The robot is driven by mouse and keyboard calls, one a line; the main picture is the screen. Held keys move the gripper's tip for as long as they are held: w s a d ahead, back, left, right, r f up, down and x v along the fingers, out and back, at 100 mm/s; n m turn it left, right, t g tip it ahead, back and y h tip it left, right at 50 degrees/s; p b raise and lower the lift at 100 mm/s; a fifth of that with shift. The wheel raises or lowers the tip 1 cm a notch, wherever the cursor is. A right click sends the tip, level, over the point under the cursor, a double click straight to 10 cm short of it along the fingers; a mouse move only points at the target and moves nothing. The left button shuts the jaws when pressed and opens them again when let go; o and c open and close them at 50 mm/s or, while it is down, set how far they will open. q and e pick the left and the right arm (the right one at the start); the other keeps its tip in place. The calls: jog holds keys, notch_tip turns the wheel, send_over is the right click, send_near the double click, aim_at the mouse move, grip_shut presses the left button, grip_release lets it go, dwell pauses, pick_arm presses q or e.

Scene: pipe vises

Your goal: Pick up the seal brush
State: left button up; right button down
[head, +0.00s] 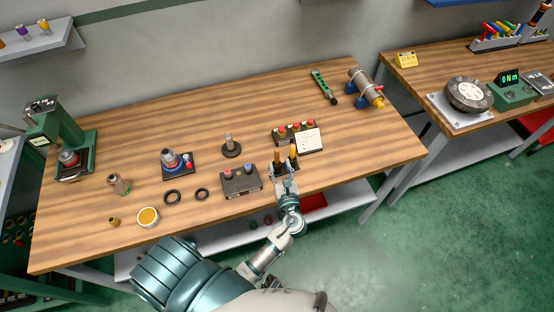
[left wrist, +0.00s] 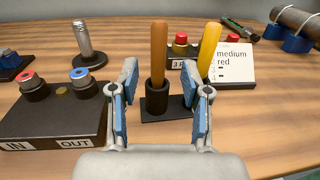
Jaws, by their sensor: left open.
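A brown-handled tool (left wrist: 159,55) stands upright in a black cup on a dark base (left wrist: 157,114). A yellow-handled tool (left wrist: 209,50) stands just behind and to its right. I cannot tell which handle is the seal brush, as their lower ends are hidden. Both handles show in the head view, brown (head: 277,157) and yellow (head: 293,151). My left gripper (left wrist: 166,92) is open, its blue-padded fingers on either side of the brown handle and its cup, not closed on it. In the head view the gripper (head: 285,176) is at the bench's front edge. My right gripper is not in view.
A black IN/OUT box (head: 241,183) with red and blue knobs sits just left of my gripper. Behind are a red-button panel (left wrist: 180,47) and a white card (left wrist: 232,66) reading "medium red". Black rings (head: 172,197) lie further left. The bench's right front is clear.

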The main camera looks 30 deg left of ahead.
aim_at(278, 159)
pick_arm(q)
jog(key=x, duration=0.4)
jog(key=shift+w+a+r, duration=0.1)
jog(key=shift+w+a, duration=0.05)
jog(key=shift+a, duration=0.05)
grip_shut()
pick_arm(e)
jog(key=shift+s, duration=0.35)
